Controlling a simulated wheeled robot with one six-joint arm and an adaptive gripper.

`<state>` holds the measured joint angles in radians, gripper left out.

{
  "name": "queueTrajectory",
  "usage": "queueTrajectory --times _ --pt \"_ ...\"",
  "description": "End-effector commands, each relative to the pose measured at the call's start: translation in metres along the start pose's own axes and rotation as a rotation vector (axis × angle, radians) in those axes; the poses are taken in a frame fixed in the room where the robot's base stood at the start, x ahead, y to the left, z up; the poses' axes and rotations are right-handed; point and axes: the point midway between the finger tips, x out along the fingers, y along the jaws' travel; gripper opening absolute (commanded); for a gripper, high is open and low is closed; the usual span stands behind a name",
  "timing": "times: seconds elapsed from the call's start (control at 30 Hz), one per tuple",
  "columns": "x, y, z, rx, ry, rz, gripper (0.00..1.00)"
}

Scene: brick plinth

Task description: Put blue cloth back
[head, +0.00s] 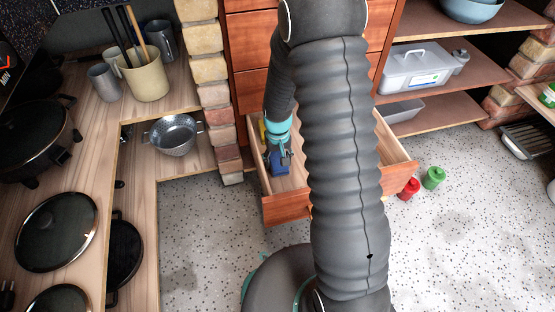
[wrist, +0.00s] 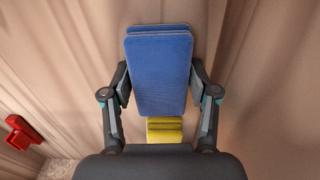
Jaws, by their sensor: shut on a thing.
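The blue cloth (wrist: 160,75) is a flat folded rectangle in the wrist view, held between the two fingers of my gripper (wrist: 160,100). In the head view my gripper (head: 278,152) reaches down into the open wooden drawer (head: 285,208), with the blue cloth (head: 280,166) at its tips near the drawer's left side. A yellow piece (wrist: 165,130) shows just below the cloth in the wrist view. Whether the cloth touches the drawer floor I cannot tell. My arm hides the middle of the drawer.
A red bottle (head: 409,188) and a green bottle (head: 433,178) stand on the floor right of the drawer. A brick pillar (head: 209,75) rises on its left. Shelves (head: 440,85) with containers are at right. The speckled floor in front is mostly clear.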

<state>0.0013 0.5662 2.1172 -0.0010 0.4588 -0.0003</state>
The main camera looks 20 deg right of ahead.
Motion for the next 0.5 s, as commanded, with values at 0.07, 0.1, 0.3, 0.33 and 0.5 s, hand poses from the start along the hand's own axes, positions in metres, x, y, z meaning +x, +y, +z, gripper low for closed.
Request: queueTrajectory --times 0.07,0.1,0.3,0.33,0.5 --pt "-0.0005 0.0000 -0.0001 0.000 0.000 0.000 0.32" --pt "-0.0002 0.0000 -0.0001 0.000 0.000 0.000 0.32" --pt "0.0024 0.0001 0.0000 0.000 0.000 0.000 0.70" --pt "0.0023 0.0001 0.0000 0.000 0.000 0.000 0.70" --pt "0.0023 0.0001 0.0000 0.000 0.000 0.000 0.70"
